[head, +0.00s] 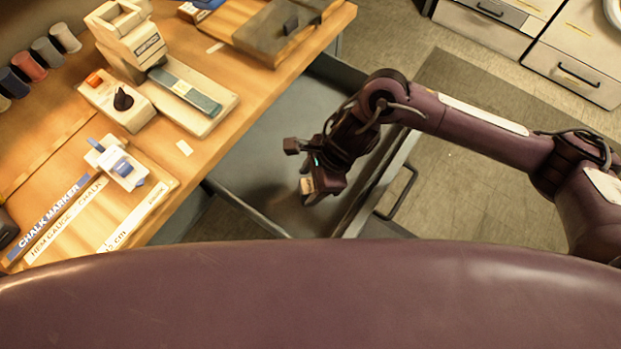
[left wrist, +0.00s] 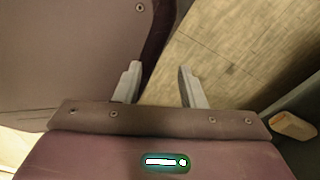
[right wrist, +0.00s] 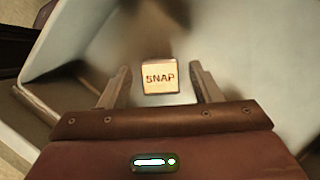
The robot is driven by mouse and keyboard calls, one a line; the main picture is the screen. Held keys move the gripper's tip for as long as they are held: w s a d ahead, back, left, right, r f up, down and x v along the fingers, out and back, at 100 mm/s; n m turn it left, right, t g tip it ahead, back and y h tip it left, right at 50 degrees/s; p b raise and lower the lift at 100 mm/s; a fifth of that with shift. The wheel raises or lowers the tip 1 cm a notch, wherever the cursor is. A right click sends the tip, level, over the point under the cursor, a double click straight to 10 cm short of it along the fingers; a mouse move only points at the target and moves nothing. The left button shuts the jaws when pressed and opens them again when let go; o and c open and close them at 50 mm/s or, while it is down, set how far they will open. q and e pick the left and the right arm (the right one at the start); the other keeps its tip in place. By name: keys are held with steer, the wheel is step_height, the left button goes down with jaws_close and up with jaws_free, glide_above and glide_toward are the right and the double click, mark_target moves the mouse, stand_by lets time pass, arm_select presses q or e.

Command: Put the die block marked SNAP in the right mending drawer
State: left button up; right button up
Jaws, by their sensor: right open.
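The die block marked SNAP (right wrist: 160,77) is a small tan cube, its lettered face toward the right wrist camera. It shows between and just beyond the fingertips of my right gripper (right wrist: 162,80), with gaps on both sides. A tan patch (head: 307,185) by that gripper in the head view looks like the same block. My right gripper is open inside the pulled-out grey drawer (head: 262,190), which also shows in the right wrist view (right wrist: 95,55). I cannot tell whether the block touches the drawer floor. My left gripper (left wrist: 157,70) is open and empty, away from the drawer.
The wooden bench (head: 200,165) at left carries a chalk marker board (head: 110,205), thread spools (head: 30,70) and cream devices (head: 125,40). The drawer's front with its handle (head: 400,190) faces right. Closed drawers (head: 575,75) stand at upper right, beyond clear floor.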

arm_select(q)
steer(key=shift+r, duration=0.15)
arm_select(e)
steer(key=shift+r, duration=0.1)
arm_select(q)
steer(key=shift+w+f, duration=0.2)
steer(key=shift+w, duration=0.1)
arm_select(e)
steer(key=v, duration=1.2)
arm_select(q)
steer(key=shift+s, duration=0.15)
